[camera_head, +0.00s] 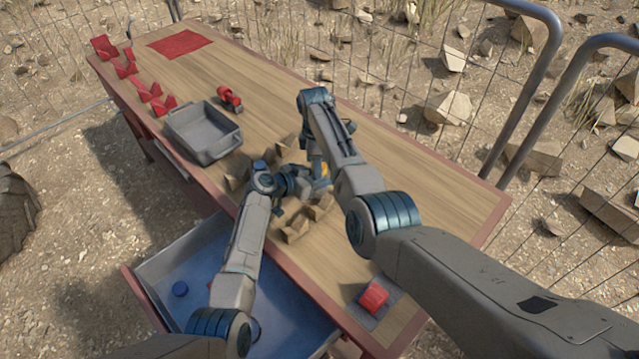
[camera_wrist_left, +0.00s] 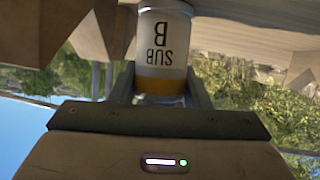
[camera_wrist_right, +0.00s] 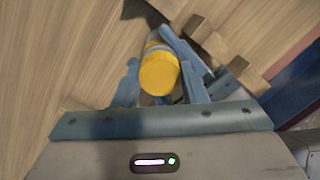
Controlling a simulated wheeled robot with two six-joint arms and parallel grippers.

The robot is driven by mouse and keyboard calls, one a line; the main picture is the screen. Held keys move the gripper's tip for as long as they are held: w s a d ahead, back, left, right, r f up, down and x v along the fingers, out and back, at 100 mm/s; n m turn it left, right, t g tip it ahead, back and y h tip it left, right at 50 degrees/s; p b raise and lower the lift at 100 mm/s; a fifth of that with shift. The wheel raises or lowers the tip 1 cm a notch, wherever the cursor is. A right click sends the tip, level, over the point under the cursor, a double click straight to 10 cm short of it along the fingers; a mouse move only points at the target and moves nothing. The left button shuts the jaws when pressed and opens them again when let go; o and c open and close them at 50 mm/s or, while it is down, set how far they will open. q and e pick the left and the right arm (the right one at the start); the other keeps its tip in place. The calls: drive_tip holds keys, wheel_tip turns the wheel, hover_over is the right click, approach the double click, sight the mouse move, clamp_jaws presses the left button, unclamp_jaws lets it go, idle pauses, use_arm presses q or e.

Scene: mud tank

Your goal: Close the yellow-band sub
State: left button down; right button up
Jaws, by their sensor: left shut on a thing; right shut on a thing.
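The yellow-band sub, a pale cylinder lettered "SUB B" (camera_wrist_left: 163,40) with a yellow band, stands between my left gripper's fingers in the left wrist view. A yellow cap (camera_wrist_right: 159,75) is at its near end in the right wrist view, between my right gripper's fingers. In the head view only a small yellow patch (camera_head: 322,170) shows; the arms hide the rest. My left gripper (camera_head: 298,184) is shut on the sub's body, and my right gripper (camera_head: 320,166) is shut on its yellow cap. I cannot tell whether the cap is fully seated.
Wooden blocks (camera_head: 296,228) stand close around the grippers. A grey tray (camera_head: 208,153), a red fitting (camera_head: 230,98) and a red mat (camera_head: 180,42) lie farther along the table. A red block (camera_head: 373,296) sits at the near end.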

idle(0.3)
drive_tip(key=o, duration=1.1)
drive_tip(key=shift+s, duration=0.1)
drive_tip(key=shift+w+a+r, duration=0.1)
drive_tip(key=shift+w+r, duration=0.05)
drive_tip(key=shift+r, duration=1)
drive_tip(key=shift+w+r, duration=0.1)
drive_tip(key=shift+r, duration=1)
drive_tip(key=shift+c, duration=0.5)
drive_tip(key=shift+r+n, duration=0.45)
drive_tip(key=shift+n, duration=0.15)
wheel_tip(320, 180, up, 3)
drive_tip(key=n, duration=0.4)
drive_tip(key=shift+w+a+f, duration=0.1)
drive_tip(key=shift+w+f, duration=0.05)
drive_tip(key=shift+f, duration=0.05)
drive_tip(key=shift+f, duration=0.1)
drive_tip(key=shift+s+d+f, duration=0.1)
drive_tip(key=shift+s+f, duration=0.05)
drive_tip(key=shift+f, duration=1.8)
drive_tip(key=shift+s+d+f, duration=0.1)
drive_tip(key=shift+s+f, duration=0.05)
drive_tip(key=shift+f, duration=1.8)
